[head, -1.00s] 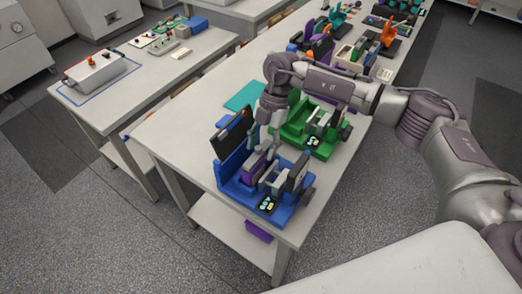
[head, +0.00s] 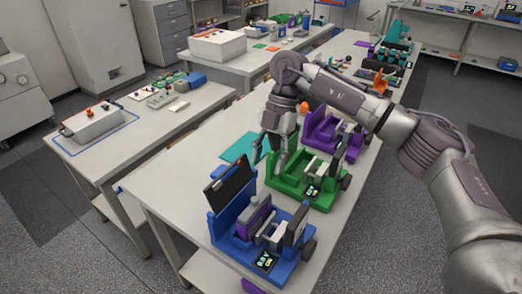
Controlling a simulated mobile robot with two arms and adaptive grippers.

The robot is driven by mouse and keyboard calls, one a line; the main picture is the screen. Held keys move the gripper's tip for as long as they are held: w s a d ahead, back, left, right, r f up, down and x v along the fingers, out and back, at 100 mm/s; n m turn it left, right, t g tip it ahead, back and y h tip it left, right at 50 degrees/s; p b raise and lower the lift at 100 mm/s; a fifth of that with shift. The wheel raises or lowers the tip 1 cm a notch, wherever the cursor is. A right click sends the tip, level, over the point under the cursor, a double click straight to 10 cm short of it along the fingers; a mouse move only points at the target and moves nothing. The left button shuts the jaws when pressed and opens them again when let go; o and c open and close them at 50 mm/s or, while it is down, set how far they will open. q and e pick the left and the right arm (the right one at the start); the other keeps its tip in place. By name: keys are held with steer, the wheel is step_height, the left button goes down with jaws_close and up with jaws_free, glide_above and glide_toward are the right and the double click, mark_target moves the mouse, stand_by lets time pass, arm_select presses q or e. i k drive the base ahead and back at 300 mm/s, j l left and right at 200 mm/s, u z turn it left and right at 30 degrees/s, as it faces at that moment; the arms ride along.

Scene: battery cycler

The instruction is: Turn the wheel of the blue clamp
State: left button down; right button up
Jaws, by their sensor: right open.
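The blue clamp (head: 222,237) stands at the near end of the long table. It carries a purple block (head: 254,216), grey jaw parts, a tilted black panel (head: 230,184) and a small lit display (head: 265,262). Its dark wheel (head: 308,250) is on the right side, partly hidden by the clamp's end plate. My right gripper (head: 271,160) points down, fingers apart and empty, over the left part of the green clamp (head: 318,199), beyond the blue clamp. I cannot tell whether it touches the green clamp. My left gripper is out of view.
A purple clamp (head: 352,145) stands beyond the green one, with more devices farther back. A teal mat (head: 243,147) lies left of my gripper. A side table (head: 128,140) stands left across a gap. The long table's near-left strip is bare.

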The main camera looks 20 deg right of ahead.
mark_target(308, 249)
steer(key=z, duration=1.1)
